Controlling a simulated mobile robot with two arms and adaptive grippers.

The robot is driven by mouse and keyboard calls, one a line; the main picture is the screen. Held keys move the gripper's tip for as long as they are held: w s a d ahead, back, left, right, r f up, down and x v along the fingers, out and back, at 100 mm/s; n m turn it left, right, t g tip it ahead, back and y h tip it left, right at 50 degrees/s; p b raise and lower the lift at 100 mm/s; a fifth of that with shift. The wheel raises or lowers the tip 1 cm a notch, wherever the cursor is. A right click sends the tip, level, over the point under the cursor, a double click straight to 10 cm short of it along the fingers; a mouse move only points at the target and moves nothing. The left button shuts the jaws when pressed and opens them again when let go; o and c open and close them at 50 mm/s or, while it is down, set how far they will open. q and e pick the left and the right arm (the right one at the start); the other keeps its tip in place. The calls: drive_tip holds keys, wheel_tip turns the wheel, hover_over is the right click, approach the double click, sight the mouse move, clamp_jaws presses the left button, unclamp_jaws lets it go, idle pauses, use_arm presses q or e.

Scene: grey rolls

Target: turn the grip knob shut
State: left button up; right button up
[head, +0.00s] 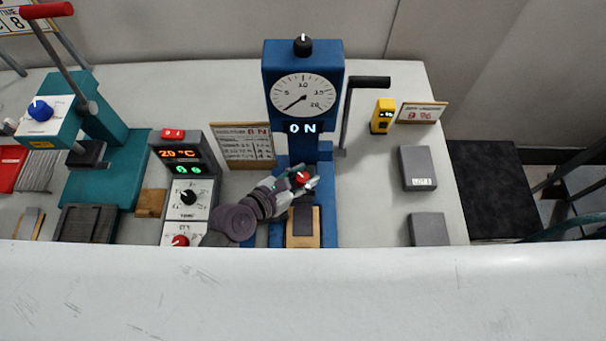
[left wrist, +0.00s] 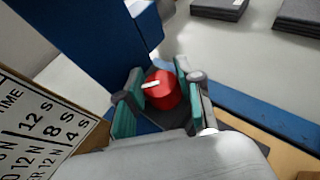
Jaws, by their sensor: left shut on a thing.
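The grip knob (head: 303,178) is red and sits low on the front of the blue press (head: 274,85), above its base. In the left wrist view the red knob (left wrist: 164,93) shows a white pointer mark aimed to the left. My left gripper (head: 301,182) reaches in from the left and is shut on the knob. In the left wrist view its teal finger pads (left wrist: 161,100) stand on both sides of the knob. My right gripper is not in view.
The press has a dial (head: 303,96), an "ON" display and a black-handled lever (head: 370,82). A controller (head: 187,180) stands left, with a paper chart (head: 245,146) behind. A teal press (head: 112,170) is further left. Grey blocks (head: 418,168) and a yellow meter (head: 382,115) stand right.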

use_arm(q)
drive_tip(key=shift+m+g, duration=0.3)
drive_tip(key=m+g+h+b, duration=0.2)
drive_tip(key=m+g, duration=0.1)
drive_tip(key=shift+f+m+g+h, duration=0.1)
drive_tip(key=shift+m+g+h, duration=0.2)
drive_tip(key=shift+m+g+h+b, duration=0.6)
drive_tip(key=shift+m+g+b, duration=0.2)
drive_tip(key=shift+m+g, duration=1.65)
drive_tip(key=shift+g, duration=0.35)
drive_tip(key=o, duration=1.2)
